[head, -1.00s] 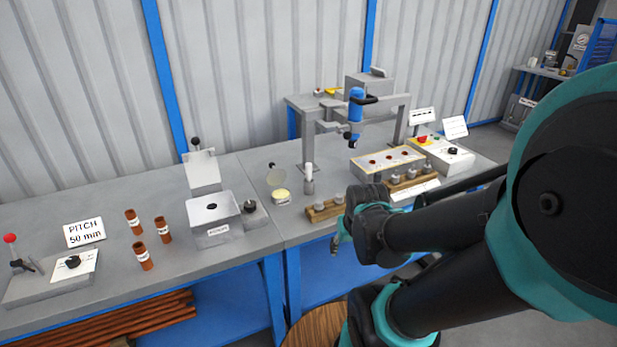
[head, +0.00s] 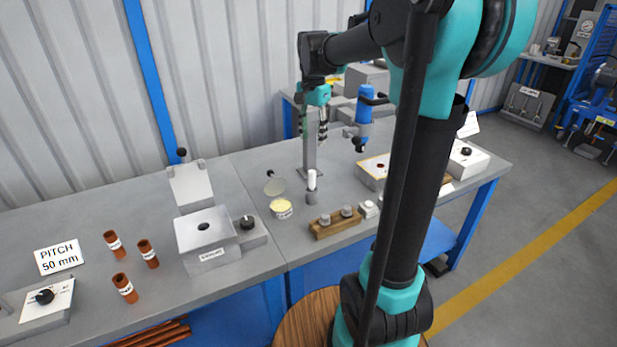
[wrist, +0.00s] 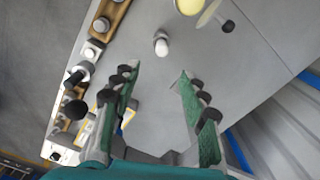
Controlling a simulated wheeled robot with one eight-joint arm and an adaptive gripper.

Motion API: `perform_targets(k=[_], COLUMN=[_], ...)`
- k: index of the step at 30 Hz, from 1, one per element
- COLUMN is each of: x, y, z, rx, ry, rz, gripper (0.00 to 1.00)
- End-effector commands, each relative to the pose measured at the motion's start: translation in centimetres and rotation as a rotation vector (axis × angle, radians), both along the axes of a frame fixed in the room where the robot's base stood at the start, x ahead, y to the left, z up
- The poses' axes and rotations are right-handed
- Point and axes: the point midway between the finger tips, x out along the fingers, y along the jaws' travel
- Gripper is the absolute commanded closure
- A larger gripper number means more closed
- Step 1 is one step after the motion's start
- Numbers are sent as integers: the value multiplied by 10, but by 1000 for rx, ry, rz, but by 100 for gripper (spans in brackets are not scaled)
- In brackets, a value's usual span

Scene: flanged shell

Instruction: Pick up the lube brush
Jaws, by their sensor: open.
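The lube brush (head: 312,180) appears to be the white-topped upright piece in a small grey holder on the bench, beside an open pot of yellow lubricant (head: 281,208). In the wrist view its white top (wrist: 162,47) shows just beyond my fingertips, near the picture's upper middle. My gripper (head: 313,136) is open and empty, pointing down above the brush in the head view. In the wrist view the green-padded fingers (wrist: 158,72) are spread apart with the brush beyond the gap. The brush's lower part is hidden in the holder.
The pot's round lid (head: 274,186) stands behind the pot. A wooden block with grey pegs (head: 337,222) lies to the front right. A grey fixture box (head: 207,237) stands left. A blue tool on a frame (head: 364,112) is close behind right.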

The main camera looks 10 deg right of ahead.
Motion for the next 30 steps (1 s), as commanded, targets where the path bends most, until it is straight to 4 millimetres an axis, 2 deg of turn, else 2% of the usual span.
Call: perform_targets(k=[2,5,18,30], x=[3,3,3,4], y=[1,1,1,0], z=[0,-12,-97,-132], rx=[-1,-1,-1,-1], ry=[7,9,7,7], rz=[-17,-21,-18,-18], gripper=[56,56,56,56])
